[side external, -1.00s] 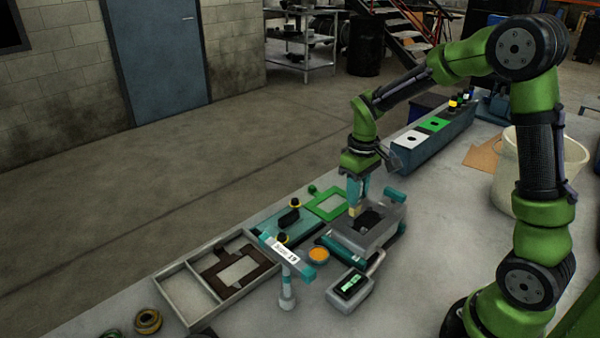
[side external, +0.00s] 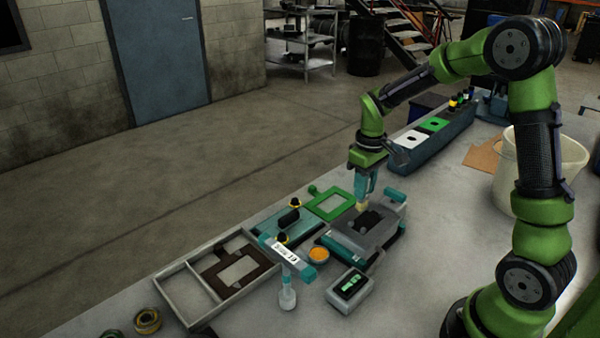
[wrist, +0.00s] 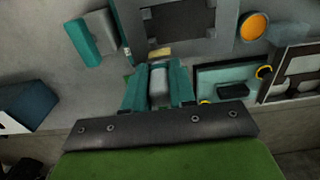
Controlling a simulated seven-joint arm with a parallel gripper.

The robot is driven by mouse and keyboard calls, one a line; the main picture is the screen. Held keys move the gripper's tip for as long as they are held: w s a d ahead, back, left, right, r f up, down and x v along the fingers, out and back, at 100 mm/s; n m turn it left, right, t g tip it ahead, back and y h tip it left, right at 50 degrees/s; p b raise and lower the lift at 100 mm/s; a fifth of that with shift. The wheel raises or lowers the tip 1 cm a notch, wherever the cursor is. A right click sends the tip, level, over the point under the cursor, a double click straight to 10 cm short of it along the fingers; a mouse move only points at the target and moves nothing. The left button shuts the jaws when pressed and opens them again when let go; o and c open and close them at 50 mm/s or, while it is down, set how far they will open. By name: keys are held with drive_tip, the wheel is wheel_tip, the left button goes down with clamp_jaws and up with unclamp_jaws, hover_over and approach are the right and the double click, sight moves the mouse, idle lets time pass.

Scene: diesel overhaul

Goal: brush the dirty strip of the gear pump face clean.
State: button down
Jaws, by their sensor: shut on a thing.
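The gear pump (side external: 352,236) is a grey block in a teal-trimmed fixture on the bench. Its face carries a dark patch (side external: 370,219). The patch also shows as a dark rectangle (wrist: 178,20) at the top of the wrist view. My gripper (side external: 365,190) is shut on a brush, whose grey handle (wrist: 159,88) sits between the teal fingers in the wrist view. The brush's tan bristles (side external: 362,206) are at the far edge of the pump face, beside the dark patch. I cannot tell whether they touch the face.
An orange-topped round tin (side external: 319,254) and a small display box (side external: 350,287) stand near the pump. A long box (side external: 425,135) and a white bucket (side external: 540,165) are behind and right.

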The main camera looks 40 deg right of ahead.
drive_tip(key=shift+d, duration=0.35)
drive_tip(key=shift+a, duration=0.1)
drive_tip(key=shift+a, duration=0.9)
drive_tip(key=shift+a, duration=0.1)
drive_tip(key=shift+a, duration=0.8)
drive_tip(key=shift+a, duration=0.2)
drive_tip(key=shift+a+f, duration=0.1)
drive_tip(key=shift+a, duration=0.65)
drive_tip(key=shift+a, duration=0.15)
